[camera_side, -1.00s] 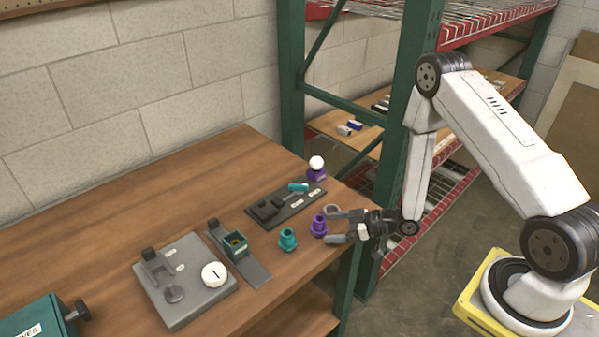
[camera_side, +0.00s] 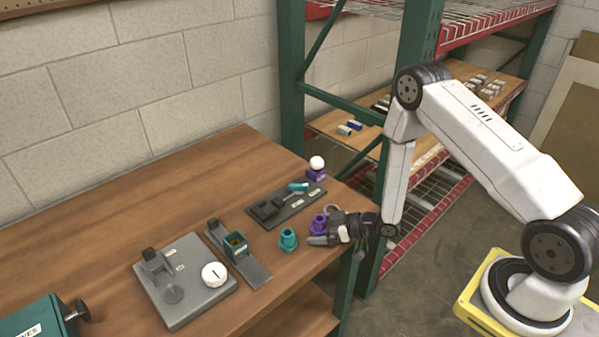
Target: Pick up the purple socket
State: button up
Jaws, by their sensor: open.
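The purple socket (camera_side: 318,224) stands upright on the wooden table near its right edge. My gripper (camera_side: 320,226) is low over the table, reaching in from the right, with its open fingers around the socket. The fingers and wrist hide part of the socket's right side. I cannot tell whether the fingers touch it.
A teal socket (camera_side: 288,239) stands close by on the left. Behind is a dark tray (camera_side: 290,207) with a teal-handled tool, and a purple block with a white ball (camera_side: 316,167). A grey fixture plate (camera_side: 190,285) lies further left. A green shelf post (camera_side: 372,240) stands close to my wrist.

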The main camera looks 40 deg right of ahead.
jog(key=c, duration=1.3)
jog(key=shift+r, duration=0.1)
jog(key=shift+r, duration=4.9)
